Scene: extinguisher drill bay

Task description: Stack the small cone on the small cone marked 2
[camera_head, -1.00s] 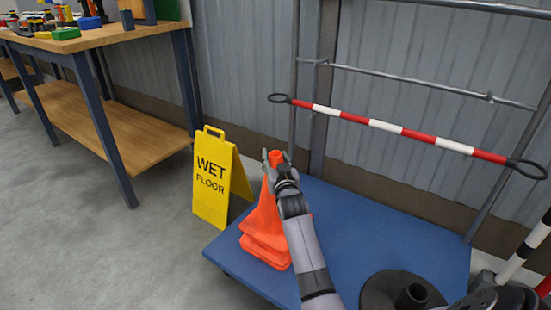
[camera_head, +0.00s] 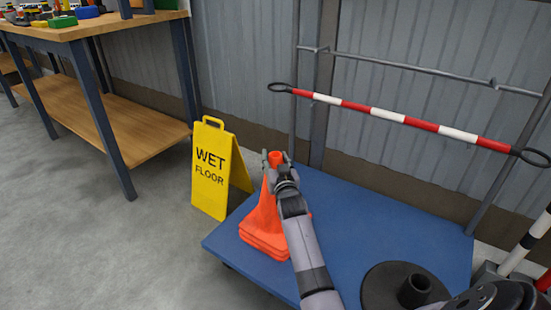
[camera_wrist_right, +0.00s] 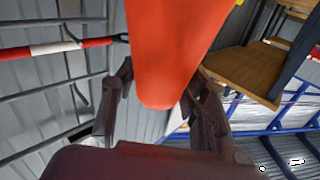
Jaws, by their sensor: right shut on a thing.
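An orange cone (camera_head: 264,215) stands upright at the left end of a blue platform. Two base edges show one close above the other, so it appears to sit over a second orange cone (camera_head: 262,248), of which only the low rim shows. No number mark is visible. My right gripper (camera_head: 277,166) is shut on the upper cone near its tip, and my arm covers the cone's right side. In the right wrist view the orange cone (camera_wrist_right: 172,45) fills the space between the fingers. My left gripper is not in view.
A yellow wet floor sign (camera_head: 211,170) stands just left of the blue platform (camera_head: 370,225). A black round base (camera_head: 385,285) sits on its front right. A red and white bar (camera_head: 400,118) spans the back. A wooden workbench (camera_head: 95,25) stands at the left.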

